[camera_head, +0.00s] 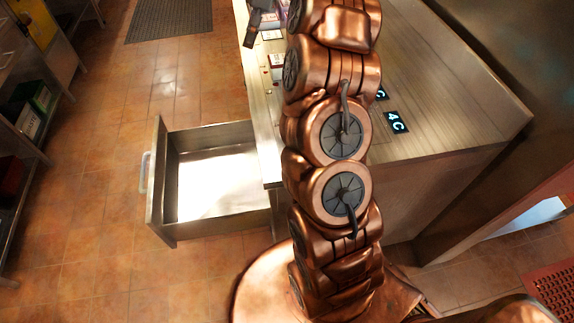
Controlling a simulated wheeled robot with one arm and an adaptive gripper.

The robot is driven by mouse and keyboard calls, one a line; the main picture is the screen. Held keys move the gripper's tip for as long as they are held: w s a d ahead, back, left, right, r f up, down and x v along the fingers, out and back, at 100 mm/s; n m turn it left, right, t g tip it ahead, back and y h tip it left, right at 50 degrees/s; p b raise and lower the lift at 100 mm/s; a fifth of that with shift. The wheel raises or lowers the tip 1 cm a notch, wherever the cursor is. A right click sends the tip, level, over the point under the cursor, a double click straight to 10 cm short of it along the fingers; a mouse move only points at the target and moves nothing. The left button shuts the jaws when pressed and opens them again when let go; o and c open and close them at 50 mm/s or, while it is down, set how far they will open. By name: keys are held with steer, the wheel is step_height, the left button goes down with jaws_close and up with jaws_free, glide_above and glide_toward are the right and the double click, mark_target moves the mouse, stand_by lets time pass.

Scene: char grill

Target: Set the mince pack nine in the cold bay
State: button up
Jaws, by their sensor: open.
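My copper arm runs up the middle of the picture, and the dark end of my gripper (256,24) shows at the top, over the counter's far left edge. It is open; its full shape is partly hidden by the arm. Pale and reddish packs (271,6) lie close beside it at the top edge, partly cut off and hidden. I cannot read which one is mince pack nine. An open steel drawer (158,188) with a bare white floor sticks out left of the counter. Dark displays reading "4C" (397,122) lie on the counter top; I cannot tell which place is the cold bay.
The steel counter (450,95) stretches behind and right of my arm. Small label cards (276,60) lie along its left edge. Shelves (35,110) with boxes stand at the far left. The tiled floor (105,190) between shelves and drawer is clear. A dark mat (170,18) lies beyond.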

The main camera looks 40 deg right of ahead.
steer(key=s+a+r+m+g+h, duration=0.2)
steer(key=s+a+m, duration=0.2)
steer(key=s+a, duration=1.2)
steer(key=s+a+f+m+h, duration=0.1)
steer(key=s+f+m, duration=0.2)
steer(key=s, duration=0.8)
steer(key=s+a+f+m+h, duration=0.1)
steer(key=s+f+m, duration=0.2)
steer(key=s, duration=0.9)
step_height(320, 180, down, 3)
steer(key=shift+r+m+g+h, duration=0.1)
steer(key=shift+m+g+h, duration=0.2)
steer(key=shift+h, duration=0.1)
steer(key=shift+s+a, duration=0.1)
